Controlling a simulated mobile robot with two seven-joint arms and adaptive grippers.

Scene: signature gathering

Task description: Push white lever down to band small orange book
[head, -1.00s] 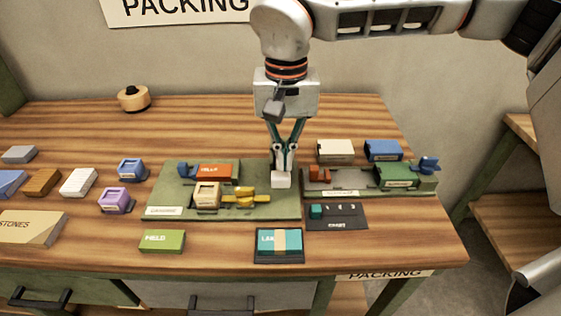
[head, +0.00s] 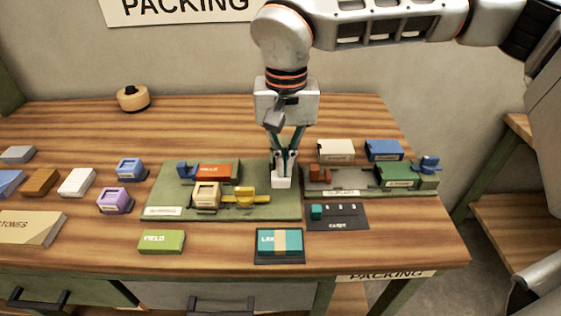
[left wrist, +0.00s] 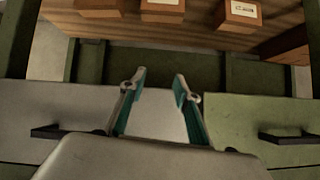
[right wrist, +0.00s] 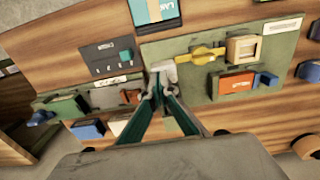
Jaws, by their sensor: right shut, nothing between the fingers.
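The white lever (head: 282,183) is a small white block at the right end of the left green board (head: 270,207). It also shows in the right wrist view (right wrist: 163,68). My right gripper (head: 284,172) points straight down with shut, empty fingers, its tips at the lever's top and seemingly touching it. The small orange book (head: 214,171) lies on the board left of the lever, beside a blue piece (head: 187,170). In the right wrist view the book (right wrist: 236,84) is right of the fingers. My left gripper (left wrist: 160,82) is open and empty before the drawer fronts.
A yellow lever piece (head: 246,198) and a cream block (head: 206,195) share the board. A second board with a green book (head: 396,176) stands right. A banded teal book (head: 280,242) and a green book (head: 161,241) lie in front. Bare wood is between them.

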